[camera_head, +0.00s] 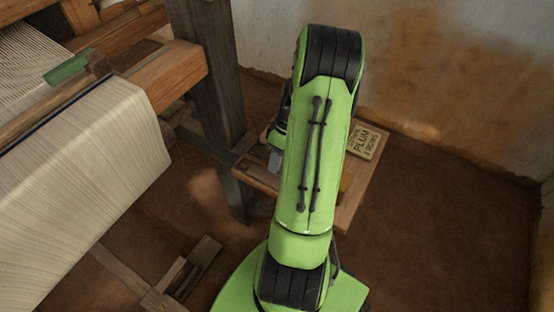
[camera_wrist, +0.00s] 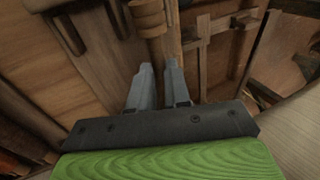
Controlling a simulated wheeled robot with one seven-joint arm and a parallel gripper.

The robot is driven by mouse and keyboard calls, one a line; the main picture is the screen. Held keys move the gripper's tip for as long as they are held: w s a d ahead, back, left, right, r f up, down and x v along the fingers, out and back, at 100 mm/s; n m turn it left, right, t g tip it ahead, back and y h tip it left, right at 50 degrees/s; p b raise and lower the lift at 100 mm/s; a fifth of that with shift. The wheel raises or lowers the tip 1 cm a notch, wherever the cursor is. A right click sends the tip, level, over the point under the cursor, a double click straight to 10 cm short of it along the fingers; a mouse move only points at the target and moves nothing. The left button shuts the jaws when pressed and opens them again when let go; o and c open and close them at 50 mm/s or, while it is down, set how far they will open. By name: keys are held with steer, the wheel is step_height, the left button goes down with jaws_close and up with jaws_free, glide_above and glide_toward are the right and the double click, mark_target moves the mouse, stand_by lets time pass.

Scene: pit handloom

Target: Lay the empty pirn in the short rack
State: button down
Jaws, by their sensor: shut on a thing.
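My gripper (camera_wrist: 159,72) shows its two grey fingers in the wrist view, closed around a slim wooden piece. This is the pirn (camera_wrist: 148,17), whose ringed, pale wooden end sticks out beyond the fingertips. No thread shows on the part in sight. In the head view my arm covers the pirn, and only a grey bit of my gripper (camera_head: 274,162) shows left of the arm, over a small wooden stand. A brown wooden part with dark upright pieces (camera_wrist: 69,35) is left of the pirn in the wrist view; I cannot tell whether it is the short rack.
The wooden stand (camera_head: 352,208) is largely hidden behind my arm. A card reading "PLUM" (camera_head: 362,142) lies at its back right. The loom's dark post (camera_head: 218,95) stands close on the left, with cream cloth (camera_head: 100,150) beyond. Floor is clear at right.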

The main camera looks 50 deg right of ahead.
steer(key=c, duration=1)
jaws_free()
steer(key=shift+o, duration=0.4)
steer(key=shift+o, duration=1.2)
steer(key=shift+r, duration=0.1)
step_height(320, 180, up, 8)
steer(key=p, duration=0.6)
steer(key=shift+p, duration=0.4)
